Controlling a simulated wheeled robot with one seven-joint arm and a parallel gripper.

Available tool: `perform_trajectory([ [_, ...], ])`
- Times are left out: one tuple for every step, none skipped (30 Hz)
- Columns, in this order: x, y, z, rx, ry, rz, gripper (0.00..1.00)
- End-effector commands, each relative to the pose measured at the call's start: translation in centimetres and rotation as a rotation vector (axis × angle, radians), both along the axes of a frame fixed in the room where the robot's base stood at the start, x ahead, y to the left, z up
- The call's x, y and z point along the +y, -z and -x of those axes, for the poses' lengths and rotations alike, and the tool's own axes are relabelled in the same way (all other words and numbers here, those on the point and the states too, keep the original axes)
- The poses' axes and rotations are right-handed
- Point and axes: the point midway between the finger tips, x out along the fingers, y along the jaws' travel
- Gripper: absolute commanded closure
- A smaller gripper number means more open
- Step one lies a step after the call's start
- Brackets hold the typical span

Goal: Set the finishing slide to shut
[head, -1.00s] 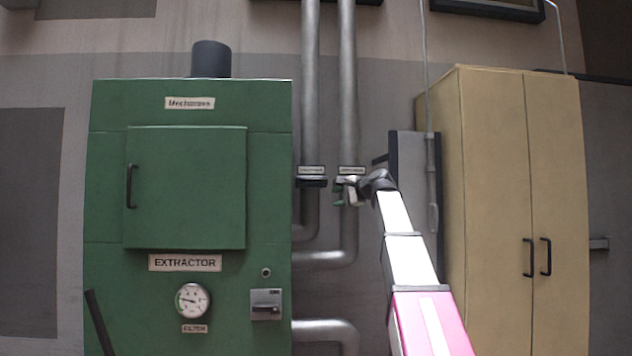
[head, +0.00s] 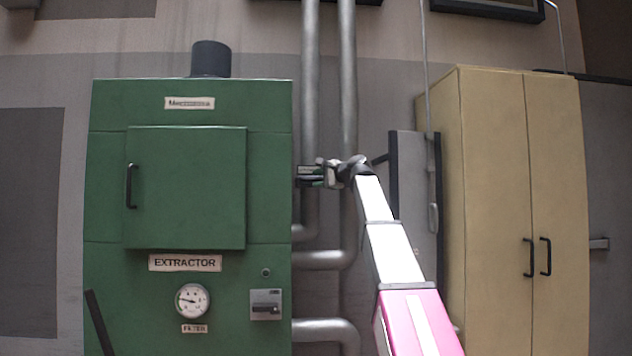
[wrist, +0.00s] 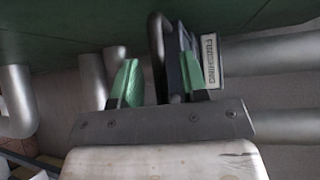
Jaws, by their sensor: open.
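The finishing slide (wrist: 173,66) is a dark plate with a dark bar handle (wrist: 156,42), beside a white label reading FINISHING (wrist: 209,62) in the wrist view. In the head view the slide (head: 309,183) sits on the left vertical pipe, partly behind my gripper. My gripper (wrist: 158,80) is open, and its green fingertips stand on either side of the handle. I cannot tell whether either finger touches it. My gripper (head: 322,174) also shows in the head view at the slide's right end. How far the slide is pushed in is unclear.
The green extractor cabinet (head: 190,110) stands close on the left. The right grey pipe (head: 348,90) runs behind my gripper, which hides the slide there. A grey wall panel (head: 412,180) and a tan cupboard (head: 500,170) stand to the right.

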Motion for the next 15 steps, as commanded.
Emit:
perform_trajectory([
  [0.42,0.05,-0.45,0.000,-0.001,0.000,0.60],
  [0.59,0.10,-0.60,0.000,-0.001,0.000,0.60],
  [0.77,0.15,-0.77,0.000,-0.001,0.000,0.60],
  [0.88,0.19,-0.87,0.000,0.000,0.000,0.60],
  [0.95,0.22,-0.94,0.000,0.000,0.000,0.60],
  [1.03,0.24,-1.01,0.000,0.000,0.000,0.60],
  [1.06,0.26,-1.04,0.000,0.000,0.000,0.60],
  [1.08,0.27,-1.06,0.000,0.000,0.000,0.60],
  [1.09,0.27,-1.07,0.000,0.001,0.000,0.60],
  [1.09,0.28,-1.07,0.000,0.001,0.000,0.60],
  [1.09,0.28,-1.05,0.000,0.001,0.000,0.60],
  [1.08,0.28,-1.05,0.000,0.001,0.000,0.60],
  [1.08,0.28,-1.04,0.000,0.001,0.000,0.60],
  [1.08,0.28,-1.04,0.000,0.001,0.000,0.60],
  [1.07,0.28,-1.03,0.000,0.001,0.000,0.66],
])
